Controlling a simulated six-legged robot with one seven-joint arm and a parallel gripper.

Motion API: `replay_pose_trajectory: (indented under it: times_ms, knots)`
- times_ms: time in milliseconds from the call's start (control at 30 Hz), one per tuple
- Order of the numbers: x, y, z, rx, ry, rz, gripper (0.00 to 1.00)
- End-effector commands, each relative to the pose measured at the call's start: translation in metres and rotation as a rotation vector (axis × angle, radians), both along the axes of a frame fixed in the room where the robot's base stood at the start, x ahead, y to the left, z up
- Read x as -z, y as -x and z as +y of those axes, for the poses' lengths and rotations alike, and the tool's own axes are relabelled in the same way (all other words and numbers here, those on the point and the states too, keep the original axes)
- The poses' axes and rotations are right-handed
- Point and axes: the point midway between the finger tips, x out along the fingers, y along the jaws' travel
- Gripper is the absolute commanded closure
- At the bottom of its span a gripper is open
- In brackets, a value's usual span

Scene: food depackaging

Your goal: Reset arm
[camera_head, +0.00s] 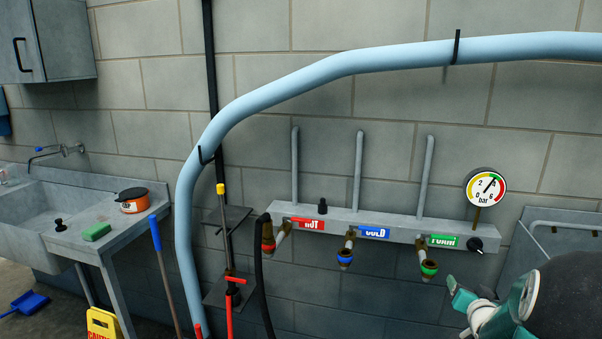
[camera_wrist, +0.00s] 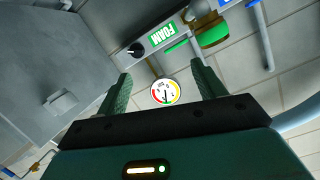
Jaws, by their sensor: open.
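My gripper (camera_wrist: 160,72) shows in the wrist view with its two green fingers spread wide and nothing between them. Past the fingers, the round pressure gauge (camera_wrist: 165,92) shows in the gap, with the grey wall behind it. My arm is at the lower right of the head view, in front of the wall and below the gauge (camera_head: 487,187). The arm is partly cut off by the frame edge, and I cannot make out the fingertips clearly there.
A grey manifold (camera_head: 385,221) on the wall carries HOT, COLD and FOAM valves (camera_head: 429,269) and a black knob (camera_head: 475,245). A pale blue pipe (camera_head: 340,67) arches above. A grey basin (camera_head: 575,240) stands at right. A sink (camera_head: 40,213) and a yellow caution sign (camera_head: 103,324) are at left.

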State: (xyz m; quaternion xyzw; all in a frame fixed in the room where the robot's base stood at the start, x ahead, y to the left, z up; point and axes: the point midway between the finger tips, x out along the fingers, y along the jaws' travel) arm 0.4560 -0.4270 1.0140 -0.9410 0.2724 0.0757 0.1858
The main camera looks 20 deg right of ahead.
Motion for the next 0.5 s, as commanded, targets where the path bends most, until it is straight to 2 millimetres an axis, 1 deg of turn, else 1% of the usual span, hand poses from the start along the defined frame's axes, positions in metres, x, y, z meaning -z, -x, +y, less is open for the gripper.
replay_pose_trajectory:
  times_ms: [33,67,100,167,200,233,367,400,467,500]
  knots:
    - [-0.013,-0.009,0.019,-0.016,0.018,0.038,0.31]
    - [-0.019,-0.013,0.03,-0.023,0.026,0.067,0.31]
    - [-0.027,-0.018,0.047,-0.033,0.036,0.107,0.31]
    - [-0.038,-0.021,0.072,-0.049,0.049,0.168,0.31]
    - [-0.046,-0.023,0.09,-0.059,0.056,0.206,0.31]
    - [-0.05,-0.023,0.103,-0.069,0.061,0.236,0.31]
    - [-0.069,-0.016,0.162,-0.118,0.071,0.355,0.31]
    - [-0.074,-0.011,0.18,-0.138,0.074,0.39,0.31]
    - [-0.08,-0.002,0.208,-0.17,0.074,0.442,0.31]
    - [-0.085,0.005,0.226,-0.194,0.073,0.475,0.31]
